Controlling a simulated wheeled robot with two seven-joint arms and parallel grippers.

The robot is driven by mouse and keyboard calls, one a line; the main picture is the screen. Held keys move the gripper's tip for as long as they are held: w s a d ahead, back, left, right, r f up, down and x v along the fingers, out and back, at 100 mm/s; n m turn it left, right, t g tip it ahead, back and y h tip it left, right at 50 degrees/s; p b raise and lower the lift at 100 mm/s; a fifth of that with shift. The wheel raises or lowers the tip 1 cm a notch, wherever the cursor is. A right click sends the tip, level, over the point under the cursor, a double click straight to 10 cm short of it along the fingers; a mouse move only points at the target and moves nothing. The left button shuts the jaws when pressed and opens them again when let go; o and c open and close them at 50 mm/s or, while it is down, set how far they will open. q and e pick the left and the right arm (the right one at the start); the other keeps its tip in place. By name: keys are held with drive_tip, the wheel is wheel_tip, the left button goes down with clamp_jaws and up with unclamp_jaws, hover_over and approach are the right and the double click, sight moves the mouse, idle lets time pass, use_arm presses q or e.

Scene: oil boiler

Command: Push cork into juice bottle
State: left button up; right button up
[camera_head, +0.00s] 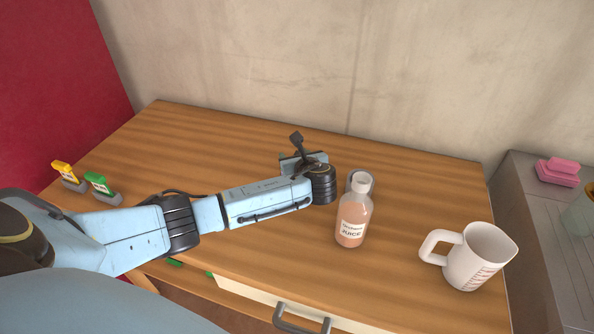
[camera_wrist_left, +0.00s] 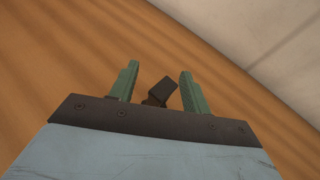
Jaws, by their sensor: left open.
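The juice bottle (camera_head: 351,222) stands upright on the table, filled with pinkish liquid, with a pale top (camera_head: 361,180). I cannot tell whether that top is a cork. A dark brown block (camera_wrist_left: 163,92) shows between the fingers, touching neither as far as I see. I cannot tell whether it is the cork.
A white measuring jug (camera_head: 478,257) stands right of the bottle. A pink sponge (camera_head: 558,170) lies on the grey counter. Green bits (camera_head: 174,262) show at the table's front edge, possibly my right gripper's fingers.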

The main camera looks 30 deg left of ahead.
use_arm(q)
drive_tip(key=shift+c, duration=0.5)
use_arm(e)
drive_tip(key=shift+s, duration=0.2)
use_arm(q)
clamp_jaws()
use_arm(e)
drive_tip(key=shift+w+a, duration=0.1)
drive_tip(key=shift+w, duration=0.05)
use_arm(q)
drive_tip(key=shift+r, duration=0.15)
drive_tip(key=shift+r, duration=0.4)
wheel_tip(320, 180, up, 9)
drive_tip(key=p, duration=0.3)
use_arm(e)
drive_tip(key=a+r, duration=0.3)
drive_tip(key=shift+a, duration=0.3)
drive_tip(key=shift+d, duration=0.15)
